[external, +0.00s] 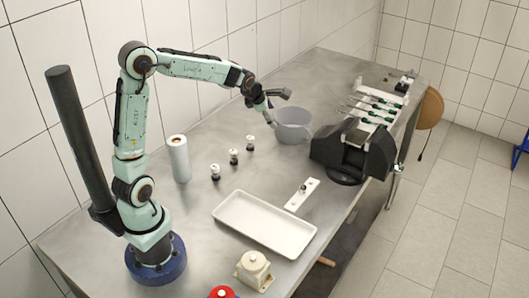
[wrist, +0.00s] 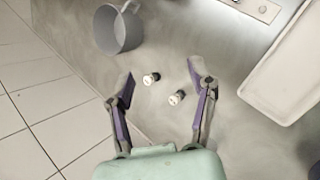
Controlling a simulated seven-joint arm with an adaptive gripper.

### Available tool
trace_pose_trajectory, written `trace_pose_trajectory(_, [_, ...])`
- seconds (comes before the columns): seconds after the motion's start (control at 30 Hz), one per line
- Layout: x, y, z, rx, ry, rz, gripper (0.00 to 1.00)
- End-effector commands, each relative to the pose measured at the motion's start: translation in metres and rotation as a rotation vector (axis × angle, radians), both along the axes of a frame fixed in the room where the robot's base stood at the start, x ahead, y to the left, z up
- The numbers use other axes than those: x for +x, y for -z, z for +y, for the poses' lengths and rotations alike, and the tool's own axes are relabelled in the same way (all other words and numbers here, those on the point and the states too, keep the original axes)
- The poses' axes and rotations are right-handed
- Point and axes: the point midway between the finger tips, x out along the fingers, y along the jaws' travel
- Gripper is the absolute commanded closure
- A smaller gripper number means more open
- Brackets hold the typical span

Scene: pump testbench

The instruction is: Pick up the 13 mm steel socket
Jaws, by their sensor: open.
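I cannot tell for sure which thing is the 13 mm steel socket. Three small black-and-white pieces stand in a row on the bench: near (external: 215,172), middle (external: 233,157) and far (external: 249,143). Two of them show in the wrist view, one upper left (wrist: 151,78) and one lower right (wrist: 176,97). My gripper (wrist: 161,77) is open and empty, its fingers framing these two in the picture. In the external view my gripper (external: 278,99) is raised above the bench.
A white tray (external: 228,208), a paper roll (external: 179,160) and a beige block (external: 253,269) stand nearer my base. A black machine with a tool rack (external: 345,150) is at right. Bare bench surrounds the small pieces.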

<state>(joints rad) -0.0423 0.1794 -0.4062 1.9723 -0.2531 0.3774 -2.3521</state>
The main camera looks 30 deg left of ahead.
Motion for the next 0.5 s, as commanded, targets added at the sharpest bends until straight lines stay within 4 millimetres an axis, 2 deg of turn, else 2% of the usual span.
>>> trace_pose_trajectory(0.03, [0.016, 0.025, -0.019, -0.082, -0.037, 0.031, 0.44])
trace_pose_trajectory(0.1, [0.033, 0.057, -0.043, -0.177, -0.071, 0.074, 0.44])
trace_pose_trajectory(0.17, [0.039, 0.086, -0.059, -0.223, -0.069, 0.125, 0.44])
trace_pose_trajectory(0.3, [0.031, 0.147, -0.083, -0.289, -0.062, 0.265, 0.44])
trace_pose_trajectory(0.4, [0.019, 0.176, -0.089, -0.306, -0.063, 0.338, 0.44])
trace_pose_trajectory(0.5, [0.014, 0.192, -0.089, -0.308, -0.069, 0.37, 0.44])
